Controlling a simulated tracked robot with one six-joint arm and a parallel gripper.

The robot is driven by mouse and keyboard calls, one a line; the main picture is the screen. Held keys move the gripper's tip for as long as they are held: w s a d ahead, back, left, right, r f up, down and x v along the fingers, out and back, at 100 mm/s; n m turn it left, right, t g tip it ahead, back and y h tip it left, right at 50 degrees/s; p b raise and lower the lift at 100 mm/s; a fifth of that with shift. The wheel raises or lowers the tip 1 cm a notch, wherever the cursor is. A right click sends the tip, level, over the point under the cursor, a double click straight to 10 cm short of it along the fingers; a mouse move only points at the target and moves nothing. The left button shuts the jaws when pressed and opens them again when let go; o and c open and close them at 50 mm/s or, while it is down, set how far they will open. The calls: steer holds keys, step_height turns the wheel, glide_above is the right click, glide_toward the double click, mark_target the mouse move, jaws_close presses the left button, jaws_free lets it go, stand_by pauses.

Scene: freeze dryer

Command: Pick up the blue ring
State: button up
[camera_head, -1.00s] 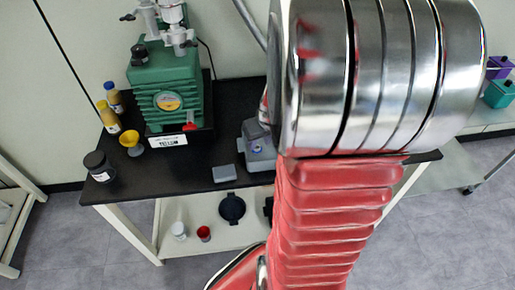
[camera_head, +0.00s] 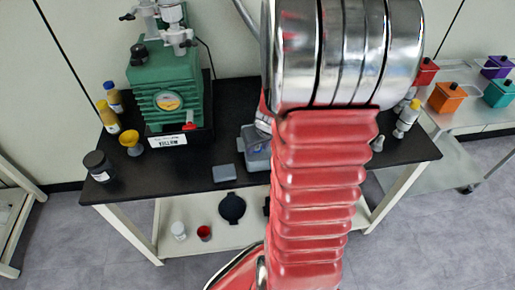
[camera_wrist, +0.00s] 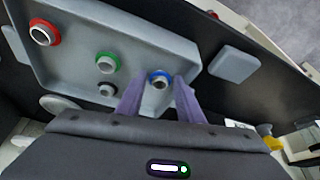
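The blue ring (camera_wrist: 160,75) sits around a metal-topped peg in a grey tray (camera_wrist: 75,65) in the wrist view. My gripper (camera_wrist: 161,82) is open, its two purple fingertips on either side of the blue ring. I cannot tell whether they touch it. A red ring (camera_wrist: 42,32), a green ring (camera_wrist: 106,62) and a black ring (camera_wrist: 107,90) are on other pegs to the left in the tray. In the head view my arm hides the gripper and the blue ring. A grey container (camera_head: 257,158) shows partly beside the arm.
A flat grey block (camera_wrist: 236,62) lies beside the tray. A side cart holds an orange box (camera_head: 446,97) and others.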

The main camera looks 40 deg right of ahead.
mark_target(258, 149)
steer(key=c, duration=0.7)
step_height(258, 149, up, 10)
stand_by(0.6)
stand_by(0.5)
